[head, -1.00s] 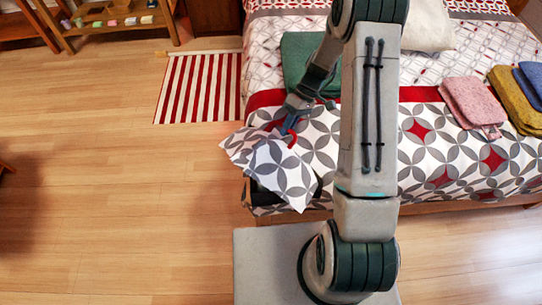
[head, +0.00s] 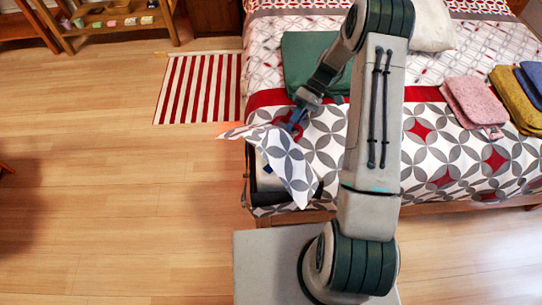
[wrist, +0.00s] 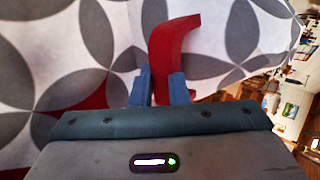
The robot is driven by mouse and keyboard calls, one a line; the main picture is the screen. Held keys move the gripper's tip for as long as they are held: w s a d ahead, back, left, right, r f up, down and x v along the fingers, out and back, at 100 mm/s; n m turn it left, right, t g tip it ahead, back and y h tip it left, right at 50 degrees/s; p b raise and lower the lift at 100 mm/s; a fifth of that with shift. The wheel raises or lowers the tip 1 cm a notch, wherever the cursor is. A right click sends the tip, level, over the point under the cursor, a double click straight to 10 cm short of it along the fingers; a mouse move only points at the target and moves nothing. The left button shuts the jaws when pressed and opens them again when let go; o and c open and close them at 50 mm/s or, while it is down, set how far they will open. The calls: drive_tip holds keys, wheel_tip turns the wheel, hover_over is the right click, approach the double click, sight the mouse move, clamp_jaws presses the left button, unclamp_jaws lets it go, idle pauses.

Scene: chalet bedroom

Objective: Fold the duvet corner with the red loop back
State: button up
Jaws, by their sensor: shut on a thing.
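The duvet (head: 440,150), white with grey petals and red diamonds, covers the bed's near end. Its lifted corner flap (head: 285,155) is raised and partly turned over at the left edge, its tip hanging toward the foot of the bed. The red loop (wrist: 172,50) shows in the wrist view between the blue fingers of my gripper (wrist: 160,88). In the head view my gripper (head: 297,118) is above the bed's left part, shut on the loop; there the loop is mostly hidden. The flap hangs below and left of the fingers.
A dark green folded blanket (head: 305,62) lies just beyond the gripper. Folded pink (head: 473,100), mustard (head: 515,98) and blue (head: 531,80) cloths lie at the right. A red-striped rug (head: 198,88) is on the floor left of the bed. The floor (head: 120,210) at left is clear.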

drive_tip(key=shift+w+d+f+g+y+b, duration=0.3)
drive_tip(key=shift+w+d+f+g+b, duration=0.1)
drive_tip(key=shift+w+d+f+b, duration=0.25)
drive_tip(key=shift+w+d+r, duration=0.1)
drive_tip(key=shift+w, duration=0.05)
drive_tip(key=shift+r, duration=0.15)
